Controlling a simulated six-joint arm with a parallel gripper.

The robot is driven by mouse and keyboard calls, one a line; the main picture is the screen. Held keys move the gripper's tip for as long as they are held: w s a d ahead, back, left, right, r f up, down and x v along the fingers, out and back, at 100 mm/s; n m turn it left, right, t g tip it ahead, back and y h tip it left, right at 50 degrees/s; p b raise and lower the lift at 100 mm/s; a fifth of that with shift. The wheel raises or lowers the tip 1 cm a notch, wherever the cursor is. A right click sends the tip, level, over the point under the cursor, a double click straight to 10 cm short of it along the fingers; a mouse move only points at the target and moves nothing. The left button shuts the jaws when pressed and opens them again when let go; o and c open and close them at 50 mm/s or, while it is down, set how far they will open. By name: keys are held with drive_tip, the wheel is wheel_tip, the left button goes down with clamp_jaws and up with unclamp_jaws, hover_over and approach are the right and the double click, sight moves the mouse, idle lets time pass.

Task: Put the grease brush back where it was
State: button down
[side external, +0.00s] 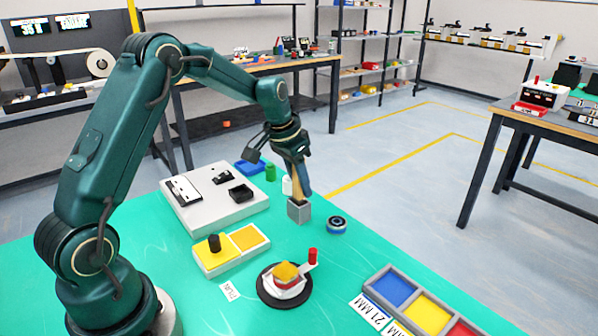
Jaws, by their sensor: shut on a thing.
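My gripper (304,190) points down over the green mat, shut on the grease brush (296,189). Only a tan, upright strip of the brush shows beside the fingers. Right below stands a small grey square holder (299,212). The brush's lower end meets the holder's top in the picture; I cannot tell whether it is inside or just above or behind the rim. The brush's bristles are hidden.
Left of the holder lies a pale fixture board (205,215). A white bottle (287,186) and green cylinder (270,173) stand behind. A blue-black ring (337,225) lies right. In front are a yellow two-part tray (218,262), a round black turntable (267,292) and colored bins (365,283).

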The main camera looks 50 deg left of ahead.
drive_tip(key=shift+f, duration=0.1)
drive_tip(key=c, duration=0.7)
unclamp_jaws()
drive_tip(key=shift+o, duration=0.2)
drive_tip(key=v, duration=1.1)
drive_tip(key=s+d+r+t, duration=0.1)
drive_tip(key=s+d+r, duration=0.2)
drive_tip(key=s+d, duration=0.6)
drive_tip(key=s+d+f+t, duration=0.1)
drive_tip(key=s+d+f, duration=0.2)
drive_tip(key=s, duration=0.7)
drive_tip(key=shift+s+f, duration=0.25)
drive_tip(key=shift+f, duration=0.25)
